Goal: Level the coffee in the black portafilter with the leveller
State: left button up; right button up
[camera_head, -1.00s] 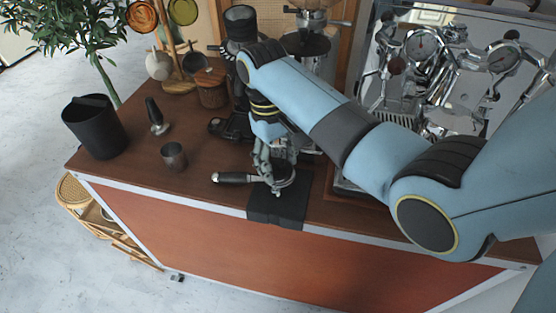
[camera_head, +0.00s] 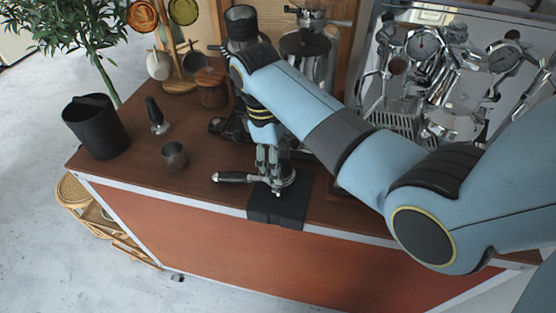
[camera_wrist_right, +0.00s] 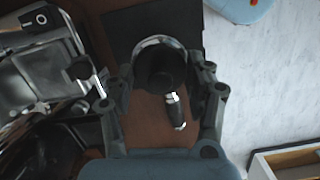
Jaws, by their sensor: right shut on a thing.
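The portafilter rests on a black mat (camera_head: 278,213) at the counter's front edge, its black handle (camera_head: 233,177) pointing left in the head view. In the right wrist view the handle (camera_wrist_right: 177,110) points down the picture and a bright metal rim (camera_wrist_right: 157,41) shows. My right gripper (camera_head: 274,183) points down over the portafilter. It is shut on a dark round thing, apparently the leveller (camera_wrist_right: 160,70), which sits over the basket and hides the coffee. I cannot tell how firmly it touches. My left gripper is not in view.
The grinder (camera_head: 308,50) and the espresso machine (camera_head: 430,80) stand behind and right. The counter left of the handle is clear.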

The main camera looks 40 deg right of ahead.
jog(key=shift+s+n, duration=0.1)
jog(key=shift+n, duration=0.3)
jog(key=shift+r, duration=0.1)
jog(key=shift+r, duration=3.9)
